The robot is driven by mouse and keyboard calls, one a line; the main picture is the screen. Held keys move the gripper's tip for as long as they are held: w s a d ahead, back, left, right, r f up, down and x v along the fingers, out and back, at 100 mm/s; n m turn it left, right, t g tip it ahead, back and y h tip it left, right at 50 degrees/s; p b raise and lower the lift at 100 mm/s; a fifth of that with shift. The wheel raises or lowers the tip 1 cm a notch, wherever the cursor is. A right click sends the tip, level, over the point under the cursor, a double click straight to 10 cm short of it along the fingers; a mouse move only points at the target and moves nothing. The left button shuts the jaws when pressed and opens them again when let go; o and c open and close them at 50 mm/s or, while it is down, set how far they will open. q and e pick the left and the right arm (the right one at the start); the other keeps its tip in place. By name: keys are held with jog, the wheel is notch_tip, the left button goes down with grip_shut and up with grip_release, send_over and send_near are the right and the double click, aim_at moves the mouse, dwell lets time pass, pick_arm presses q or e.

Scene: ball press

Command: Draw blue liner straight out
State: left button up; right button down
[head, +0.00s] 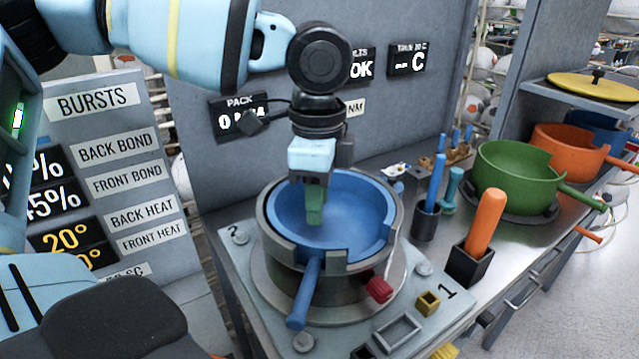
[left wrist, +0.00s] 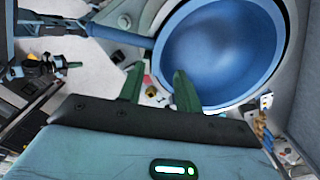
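The blue liner (head: 345,215) is a round bowl seated in the grey press cup (head: 275,240). Its blue handle (head: 307,290) sticks out through a notch in the cup's front wall and slopes down toward me. My left gripper (head: 315,205) hangs from above with its green fingers pointing down, in front of the bowl's inside in the head view. In the left wrist view the two fingers stand apart with nothing between them, and the blue liner (left wrist: 215,50) lies beyond them with its handle (left wrist: 125,35) running left.
A red knob (head: 379,289) sits at the cup's front right. To the right stand an orange rod in a black holder (head: 472,266), a blue rod in a cup (head: 426,222), and green (head: 515,178) and orange (head: 570,150) pans. A grey panel (head: 300,150) stands behind.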

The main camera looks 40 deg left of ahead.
aim_at(318, 243)
pick_arm(q)
jog(key=shift+s+d+f, duration=0.1)
jog(key=shift+s+f, duration=0.05)
jog(key=shift+f, duration=3.75)
pick_arm(e)
jog(key=shift+s+d+r, duration=0.1)
jog(key=shift+s+d, duration=0.05)
jog(key=shift+s, duration=0.05)
pick_arm(q)
grip_shut()
jog(key=shift+r, duration=0.2)
pick_arm(e)
jog(key=shift+w+r, duration=0.1)
